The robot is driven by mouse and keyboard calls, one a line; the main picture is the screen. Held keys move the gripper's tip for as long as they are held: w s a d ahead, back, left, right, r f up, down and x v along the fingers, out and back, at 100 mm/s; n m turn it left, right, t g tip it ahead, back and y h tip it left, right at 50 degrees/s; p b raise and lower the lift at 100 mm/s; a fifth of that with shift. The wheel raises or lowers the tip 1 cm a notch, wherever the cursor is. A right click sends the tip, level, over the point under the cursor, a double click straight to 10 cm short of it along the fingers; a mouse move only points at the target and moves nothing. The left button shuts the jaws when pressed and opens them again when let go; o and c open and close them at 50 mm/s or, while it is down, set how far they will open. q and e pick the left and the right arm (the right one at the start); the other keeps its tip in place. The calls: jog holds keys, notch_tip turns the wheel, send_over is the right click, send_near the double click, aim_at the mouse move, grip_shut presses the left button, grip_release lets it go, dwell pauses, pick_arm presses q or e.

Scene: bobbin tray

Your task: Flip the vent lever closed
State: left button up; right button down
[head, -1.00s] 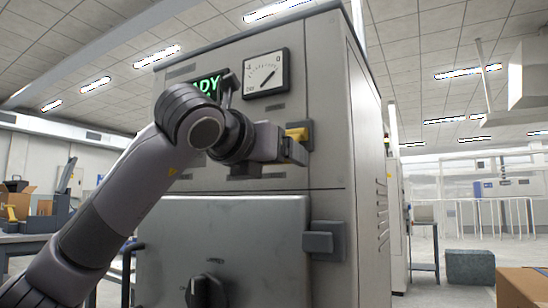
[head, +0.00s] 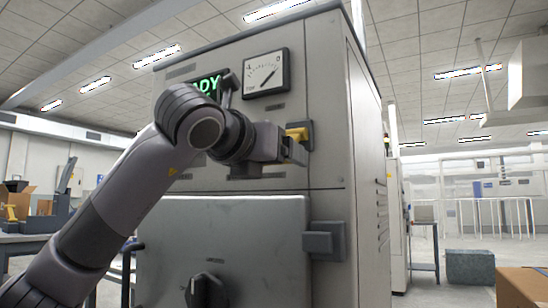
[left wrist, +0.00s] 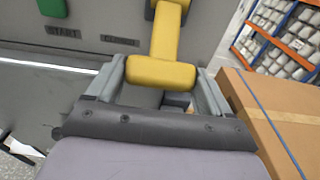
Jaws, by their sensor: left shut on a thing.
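The yellow vent lever (head: 297,134) is on the right side of the grey cabinet's front panel, below the dial gauge. In the left wrist view the lever (left wrist: 168,45) has a crossbar end lying between the two fingers. My left gripper (head: 296,152) is at the lever, and in the wrist view (left wrist: 160,82) its fingers are shut on that yellow end. The lever's mount is partly hidden by the gripper in the head view. My right gripper is not in view.
The grey cabinet (head: 330,110) carries a dial gauge (head: 265,73), a green display (head: 208,88) and a door (head: 255,215) with a black knob (head: 205,291). A green button (left wrist: 62,6) sits left of the lever. A cardboard box (left wrist: 285,115) shows at right.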

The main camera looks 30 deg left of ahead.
pick_arm(q)
jog(key=shift+w+f, duration=0.1)
jog(key=shift+f, duration=0.05)
dwell(0.6)
jog(key=o, duration=1.4)
jog(key=shift+w, duration=0.15)
jog(key=shift+s, duration=0.2)
jog(key=shift+s, duration=0.4)
jog(key=s, duration=0.6)
jog(key=shift+r, duration=0.3)
jog(key=shift+a, duration=0.1)
